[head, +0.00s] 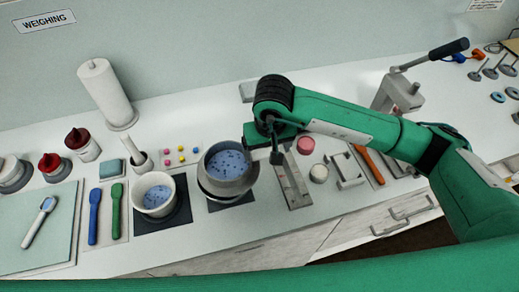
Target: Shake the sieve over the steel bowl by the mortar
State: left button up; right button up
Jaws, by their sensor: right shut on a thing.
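The sieve (229,164) is a grey round drum with blue, dark-flecked material in it. The white mortar (154,209), also with blue material inside, stands left of the bowl on a dark mat. My left gripper is out of view.
A pestle (141,164) stands behind the mortar, near several coloured pieces (182,154). Blue (94,215) and green (116,213) spoons lie left. A metal rack (293,180) and pink jar (306,145) are close on the right. A paper roll (105,92) stands behind.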

aim_at(256, 155)
jog(key=shift+s+a, duration=0.25)
jog(key=shift+a, duration=0.45)
jog(key=shift+s+a, duration=0.25)
jog(key=shift+a, duration=0.45)
jog(key=shift+w+d, duration=0.1)
jog(key=shift+d, duration=0.1)
jog(key=shift+w+d+f+b, duration=0.15)
jog(key=shift+d+b, duration=0.3)
jog(key=shift+b, duration=0.15)
jog(key=shift+d, duration=0.2)
jog(key=shift+r, duration=0.2)
jog(key=shift+r+b, duration=0.3)
jog(key=shift+r, duration=1.1)
